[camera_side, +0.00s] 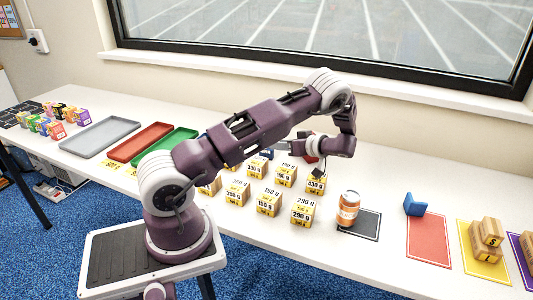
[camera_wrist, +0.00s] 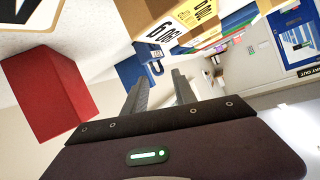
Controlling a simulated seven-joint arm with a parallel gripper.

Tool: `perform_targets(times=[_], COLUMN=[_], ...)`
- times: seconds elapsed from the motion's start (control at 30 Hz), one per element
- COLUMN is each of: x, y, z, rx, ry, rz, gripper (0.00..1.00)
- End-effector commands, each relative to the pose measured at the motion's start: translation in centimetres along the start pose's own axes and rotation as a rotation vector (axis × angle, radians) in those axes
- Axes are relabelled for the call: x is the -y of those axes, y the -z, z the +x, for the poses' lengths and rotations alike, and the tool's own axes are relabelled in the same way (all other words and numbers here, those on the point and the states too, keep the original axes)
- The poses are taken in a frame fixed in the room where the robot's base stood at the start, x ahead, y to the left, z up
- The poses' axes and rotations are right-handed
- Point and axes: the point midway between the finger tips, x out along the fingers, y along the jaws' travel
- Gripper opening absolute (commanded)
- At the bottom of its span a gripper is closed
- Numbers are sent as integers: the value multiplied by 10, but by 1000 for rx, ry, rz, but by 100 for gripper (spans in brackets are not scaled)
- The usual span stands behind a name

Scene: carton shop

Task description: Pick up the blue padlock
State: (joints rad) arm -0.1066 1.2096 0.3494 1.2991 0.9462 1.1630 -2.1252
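In the side view, my gripper (camera_side: 282,147) is low over the table behind the carton rows, fingers pointing left. The padlock looks close to the fingertips; whether they touch it I cannot tell.
A red block (camera_wrist: 48,90) stands beside my gripper. Several weight-labelled cartons (camera_side: 268,202) stand in front. An orange jar (camera_side: 348,207) is on a dark mat. A blue object (camera_side: 415,204) stands by the red mat (camera_side: 428,240). Grey (camera_side: 100,137), red (camera_side: 140,142) and green (camera_side: 172,145) trays lie left.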

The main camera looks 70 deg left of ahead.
Motion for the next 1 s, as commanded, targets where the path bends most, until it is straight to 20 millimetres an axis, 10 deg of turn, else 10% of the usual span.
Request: perform_targets(times=[0.3, 0.6, 0.8, 1.0], x=[1, 0, 1, 1], y=[5, 5, 5, 4], z=[54, 64, 64, 64], rx=[5, 4, 5, 6], ry=[4, 0, 0, 1], rz=[2, 2, 2, 3], gripper=[33, 33, 0, 0])
